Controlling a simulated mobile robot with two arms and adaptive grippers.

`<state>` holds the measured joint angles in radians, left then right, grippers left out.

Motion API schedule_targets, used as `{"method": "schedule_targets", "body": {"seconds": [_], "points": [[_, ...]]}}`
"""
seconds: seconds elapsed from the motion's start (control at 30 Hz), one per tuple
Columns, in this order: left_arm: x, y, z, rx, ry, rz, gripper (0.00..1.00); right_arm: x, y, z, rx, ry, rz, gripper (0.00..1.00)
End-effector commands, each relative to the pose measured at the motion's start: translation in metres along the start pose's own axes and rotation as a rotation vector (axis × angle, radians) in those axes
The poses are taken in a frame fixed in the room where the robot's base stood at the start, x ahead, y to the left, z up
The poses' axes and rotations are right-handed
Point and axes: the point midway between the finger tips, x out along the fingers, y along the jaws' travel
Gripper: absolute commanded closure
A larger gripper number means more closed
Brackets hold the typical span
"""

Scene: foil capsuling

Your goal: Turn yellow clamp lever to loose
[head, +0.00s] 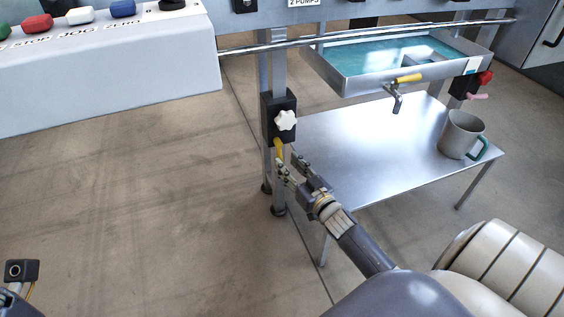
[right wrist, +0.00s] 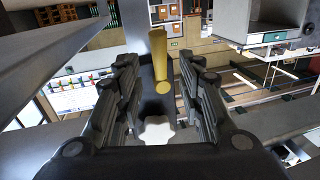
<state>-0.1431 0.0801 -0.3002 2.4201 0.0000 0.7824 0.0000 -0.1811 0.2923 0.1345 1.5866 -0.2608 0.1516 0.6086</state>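A white star knob (head: 286,120) sits on the block's face. In the right wrist view the lever (right wrist: 158,62) stands between the fingers, with the white knob (right wrist: 157,130) nearer the palm. My right gripper (head: 289,166) is at the lever. Its fingers (right wrist: 160,75) are apart, one on each side of the lever, with gaps visible. My left gripper (head: 20,272) only partly shows at the lower left edge; its fingers cannot be made out.
A low metal table (head: 370,135) stands right of the post, with a grey mug (head: 460,133) on it. Above it hangs a tray of teal liquid (head: 345,87) with a yellow-handled tap (head: 408,78). A panel with coloured buttons (head: 110,75) is at upper left. The left floor is clear.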

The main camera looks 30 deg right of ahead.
Motion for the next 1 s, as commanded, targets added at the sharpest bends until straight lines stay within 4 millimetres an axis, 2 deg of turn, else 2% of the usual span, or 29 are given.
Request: {"method": "schedule_targets", "body": {"seconds": [0.1, 0.3, 0.67, 0.8, 0.83, 1.0], "points": [[0.001, 0.001, 0.0, 0.004, 0.027, 0.01, 0.6, 0.021, 0.001, 0.003, -0.002, 0.002, 0.0, 0.65], [0.006, 0.002, -0.001, 0.007, 0.05, 0.021, 0.6, 0.04, 0.0, 0.002, -0.002, -0.001, 0.0, 0.65], [0.009, 0.002, -0.001, 0.008, 0.054, 0.023, 0.6, 0.044, 0.0, 0.001, -0.001, -0.002, 0.0, 0.65], [0.009, 0.002, -0.001, 0.007, 0.053, 0.023, 0.6, 0.044, 0.0, 0.001, 0.0, -0.002, 0.0, 0.96], [0.009, 0.002, -0.001, 0.007, 0.053, 0.023, 0.6, 0.044, 0.0, 0.001, -0.001, -0.002, 0.0, 1.0], [0.009, 0.002, -0.001, 0.007, 0.053, 0.024, 0.6, 0.044, 0.0, 0.001, -0.002, -0.002, 0.001, 1.0]]}}
